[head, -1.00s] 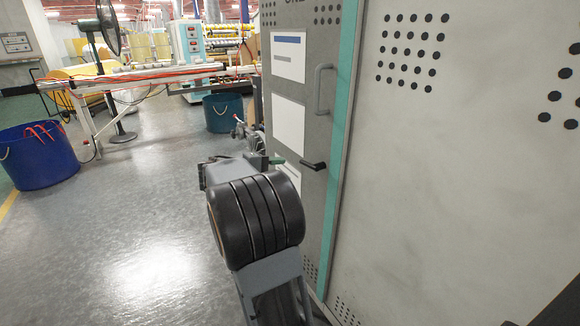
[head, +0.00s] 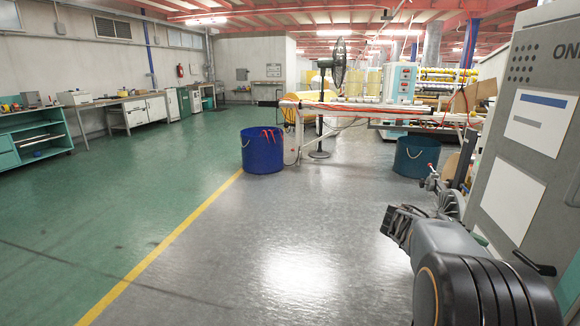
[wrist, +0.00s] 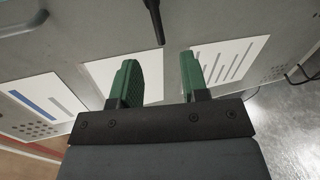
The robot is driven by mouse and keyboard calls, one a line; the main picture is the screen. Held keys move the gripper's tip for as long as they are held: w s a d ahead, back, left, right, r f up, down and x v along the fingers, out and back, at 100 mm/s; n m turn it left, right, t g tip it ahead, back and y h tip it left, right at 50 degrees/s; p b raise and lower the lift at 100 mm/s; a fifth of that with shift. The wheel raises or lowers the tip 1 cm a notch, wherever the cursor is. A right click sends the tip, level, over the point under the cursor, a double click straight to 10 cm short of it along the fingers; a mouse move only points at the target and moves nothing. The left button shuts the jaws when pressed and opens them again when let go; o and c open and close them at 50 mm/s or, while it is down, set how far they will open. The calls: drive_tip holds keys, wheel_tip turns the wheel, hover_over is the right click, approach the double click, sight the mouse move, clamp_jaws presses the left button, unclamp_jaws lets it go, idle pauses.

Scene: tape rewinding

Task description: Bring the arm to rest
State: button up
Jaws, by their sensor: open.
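My arm shows at the lower right of the head view, bent beside the grey cabinet (head: 530,45). My gripper (wrist: 160,80) shows in the wrist view with its two green fingers spread wide and nothing between them. It faces the cabinet front, which carries several white sheets. A black handle (wrist: 155,22) on the cabinet lies beyond the gap between the fingers, at the top of the picture. I cannot tell how far the fingertips are from the cabinet.
A blue bin (head: 262,152) and a teal bin (head: 415,158) stand by a long machine frame with a black fan (head: 333,65). A yellow line crosses the floor. Green floor (head: 100,215) to the left is clear, up to workbenches (head: 35,135) along the wall.

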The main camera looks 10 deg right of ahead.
drive_tip(key=s+a+r+n+t+y+p, duration=0.1)
drive_tip(key=s+a+r+t+y+p, duration=0.1)
drive_tip(key=a+p, duration=0.5)
drive_tip(key=s+a+r+t+y+p, duration=0.3)
drive_tip(key=a+r+y+p, duration=0.4)
drive_tip(key=a, duration=0.7)
drive_tip(key=s+a+r+n+t+y+p, duration=0.1)
drive_tip(key=s+a+r+t+y+p, duration=0.2)
drive_tip(key=a+p, duration=0.5)
drive_tip(key=shift+a+r+n+t+y+p, duration=0.3)
drive_tip(key=shift+a+r+t+y, duration=0.3)
drive_tip(key=shift+a+r+y, duration=0.4)
drive_tip(key=shift+f, duration=0.1)
